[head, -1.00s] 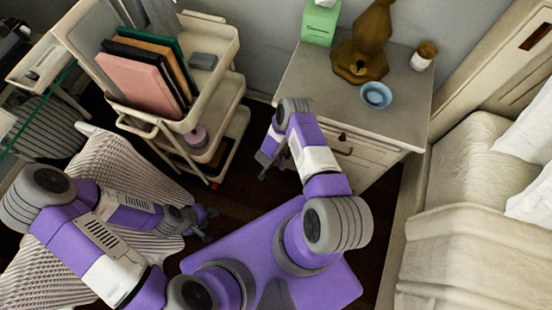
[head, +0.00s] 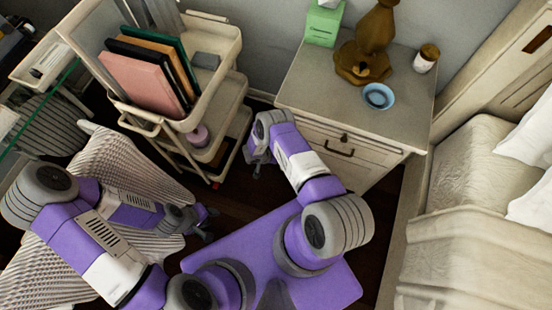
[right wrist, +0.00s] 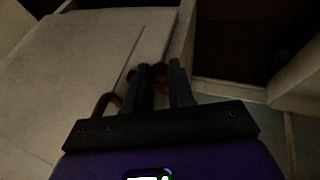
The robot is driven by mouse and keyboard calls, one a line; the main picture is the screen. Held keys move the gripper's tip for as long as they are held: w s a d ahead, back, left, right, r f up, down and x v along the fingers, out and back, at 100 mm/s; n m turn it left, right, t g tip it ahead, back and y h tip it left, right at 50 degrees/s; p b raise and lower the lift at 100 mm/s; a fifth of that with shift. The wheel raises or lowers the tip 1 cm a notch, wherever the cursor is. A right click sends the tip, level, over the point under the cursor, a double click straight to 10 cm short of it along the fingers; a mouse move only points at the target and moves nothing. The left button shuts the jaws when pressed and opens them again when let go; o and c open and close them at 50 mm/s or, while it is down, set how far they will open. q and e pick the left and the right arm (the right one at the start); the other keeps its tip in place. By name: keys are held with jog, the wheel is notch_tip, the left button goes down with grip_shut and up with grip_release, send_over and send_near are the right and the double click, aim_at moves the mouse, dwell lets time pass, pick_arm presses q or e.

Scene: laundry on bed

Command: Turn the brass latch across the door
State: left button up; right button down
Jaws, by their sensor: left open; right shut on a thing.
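The nightstand (head: 300,92) stands at the back with a drawer and pull handle (head: 338,150) on its front. My right gripper (head: 252,165) is low beside the front's left part. In the right wrist view its fingers (right wrist: 162,75) are close together at the edge of a pale door panel (right wrist: 90,60), shut on a small dark brown-orange piece (right wrist: 160,71), which looks like the brass latch. The fingers mostly hide it, and its angle is too dark to tell. In the head view the latch is hidden. My left gripper (head: 209,225) is open and empty.
A cream cart (head: 222,95) with books stands left of the nightstand, close to my right gripper. A bed (head: 470,170) is at the right. A lamp (head: 362,60) and blue bowl (head: 379,96) sit on the nightstand.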

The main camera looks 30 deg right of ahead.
jog(key=shift+d, duration=0.1)
jog(key=c, duration=1)
grip_release()
jog(key=p+v, duration=0.2)
jog(key=v, duration=0.5)
jog(key=shift+a+r+p, duration=0.2)
jog(key=shift+r+p, duration=0.05)
jog(key=shift+p, duration=0.15)
